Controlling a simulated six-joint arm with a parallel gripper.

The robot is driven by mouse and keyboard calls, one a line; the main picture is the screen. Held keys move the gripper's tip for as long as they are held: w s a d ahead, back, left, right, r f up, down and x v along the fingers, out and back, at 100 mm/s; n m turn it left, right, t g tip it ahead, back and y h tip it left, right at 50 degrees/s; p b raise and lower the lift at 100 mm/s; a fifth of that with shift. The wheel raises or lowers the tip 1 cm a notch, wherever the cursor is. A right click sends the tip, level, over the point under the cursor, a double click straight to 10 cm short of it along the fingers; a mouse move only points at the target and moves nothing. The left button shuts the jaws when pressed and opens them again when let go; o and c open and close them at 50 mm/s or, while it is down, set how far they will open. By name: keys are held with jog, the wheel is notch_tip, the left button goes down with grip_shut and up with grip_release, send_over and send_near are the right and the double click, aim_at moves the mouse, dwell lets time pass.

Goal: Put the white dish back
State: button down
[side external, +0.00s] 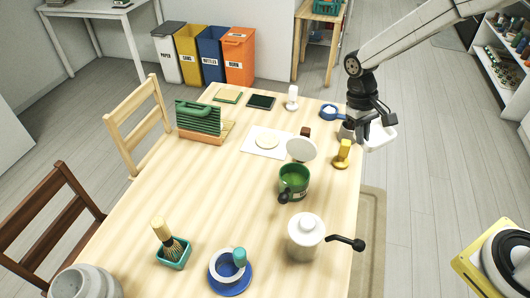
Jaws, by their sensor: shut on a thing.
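The white dish (382,137) is a shallow, rounded-corner piece just beyond the table's right edge. My gripper (368,126) is above and against it, shut on its near-left part. The fingertips are small and partly hidden by the gripper body. Whether the dish touches the table edge cannot be told from this view.
Around the dish are a grey cup (346,131), a blue pan-like item (331,112) and a yellow object (342,154). A round white disc (301,149) stands behind a green mug (294,180). The table's left-centre (215,190) is clear.

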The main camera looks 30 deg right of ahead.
jog(key=w+a+f+m+t+y, duration=0.2)
jog(key=w+a+f+m+t, duration=0.1)
jog(key=w+a+f+m, duration=0.4)
jog(key=w+a+f+m+t+y, duration=0.2)
jog(key=w+a+f+m, duration=0.5)
jog(key=a+m, duration=0.6)
jog(key=shift+w+a+f+m+t, duration=0.5)
jog(key=shift+f+m, duration=0.65)
jog(key=shift+m, duration=2.15)
jog(key=shift+s+d, duration=0.1)
jog(key=shift+d, duration=0.1)
jog(key=shift+f, duration=0.1)
jog(key=shift+f, duration=2.8)
jog(key=shift+f, duration=0.1)
jog(key=shift+f, duration=1.8)
jog(key=shift+f, duration=0.1)
